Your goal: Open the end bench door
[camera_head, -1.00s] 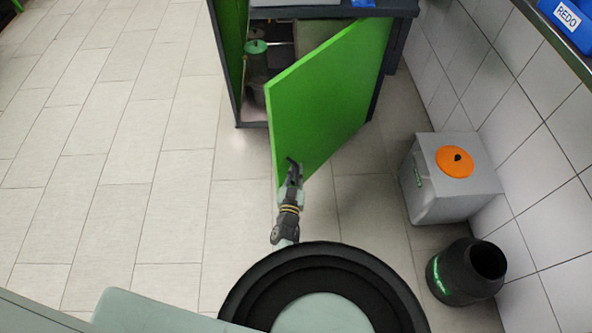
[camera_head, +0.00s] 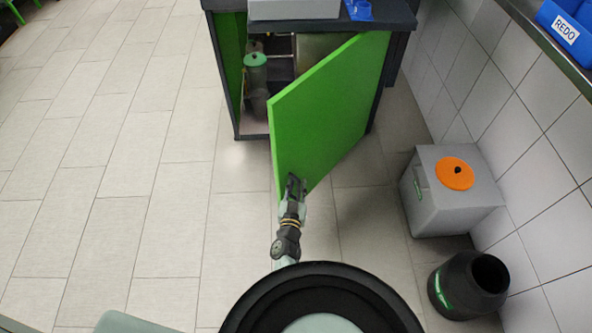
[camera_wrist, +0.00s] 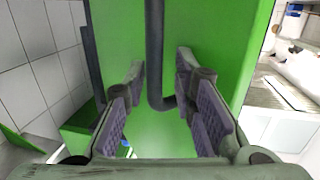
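The bench door (camera_head: 325,110) is a bright green panel. It stands well ajar in the head view, its free edge swung out toward me from the dark-framed bench (camera_head: 238,95). My gripper (camera_head: 294,185) is at the lower free corner of the door, at its outer face. In the wrist view my gripper (camera_wrist: 165,105) has its two purple-padded fingers apart. A dark bent handle bar (camera_wrist: 155,55) runs down between them against the green face, with visible gaps to both fingers. The handle is mostly hidden by my gripper in the head view.
Inside the bench stands a cylinder with a green top (camera_head: 255,75). A grey box with an orange lid (camera_head: 430,200) and a black round container (camera_head: 450,290) stand at the right by the tiled wall. The floor at left (camera_head: 130,150) is clear.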

